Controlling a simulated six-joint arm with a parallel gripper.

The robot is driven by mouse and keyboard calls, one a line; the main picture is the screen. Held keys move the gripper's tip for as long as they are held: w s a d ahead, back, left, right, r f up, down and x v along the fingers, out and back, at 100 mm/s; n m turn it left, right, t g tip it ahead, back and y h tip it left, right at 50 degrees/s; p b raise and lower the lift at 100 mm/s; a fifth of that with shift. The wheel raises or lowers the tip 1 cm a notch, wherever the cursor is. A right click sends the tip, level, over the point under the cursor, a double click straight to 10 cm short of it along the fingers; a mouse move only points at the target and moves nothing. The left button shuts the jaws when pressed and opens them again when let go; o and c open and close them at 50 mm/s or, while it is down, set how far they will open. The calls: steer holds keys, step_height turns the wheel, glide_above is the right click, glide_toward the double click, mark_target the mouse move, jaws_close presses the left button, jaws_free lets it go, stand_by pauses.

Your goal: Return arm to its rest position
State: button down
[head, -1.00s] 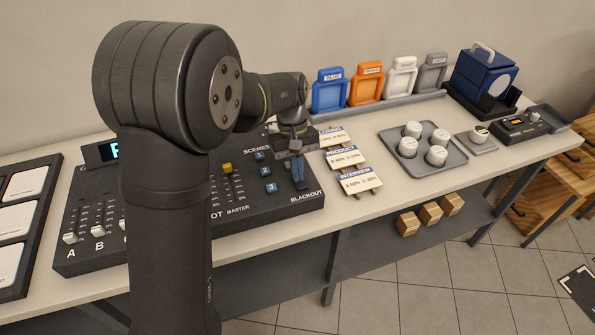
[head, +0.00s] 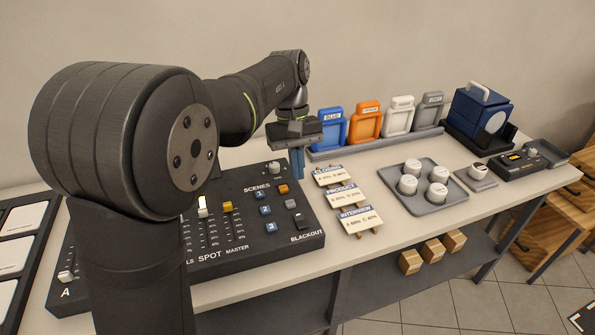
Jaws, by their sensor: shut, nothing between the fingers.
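My gripper (head: 297,162) is at the far end of my arm, pointing down with its blue fingers together. It is empty. It hangs above the back right corner of the black lighting console (head: 300,222), near the scene buttons and close to the blue frame. The console has several faders, numbered blue scene buttons, an orange button and a blackout button. My arm hides the left part of the console.
Blue (head: 332,128), orange (head: 365,122), white (head: 399,117) and grey (head: 428,112) frames stand in a rack at the back. Label cards (head: 340,194) lie right of the console. A grey tray (head: 434,204) holds several white-topped jars. A blue case (head: 480,115) stands at the back right.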

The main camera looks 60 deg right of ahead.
glide_above(297, 217)
steer(key=x, duration=0.3)
steer(key=w+d+x, duration=0.1)
steer(key=x, duration=0.5)
steer(key=shift+w+d+f, duration=0.15)
steer(key=shift+w+f, duration=0.1)
steer(key=shift+f, duration=0.25)
steer(key=shift+w+d+r+g+y, duration=0.1)
steer(key=shift+d+g+y, duration=0.1)
steer(key=shift+g+y, duration=0.1)
steer(key=v, duration=0.5)
steer(key=shift+r, duration=0.4)
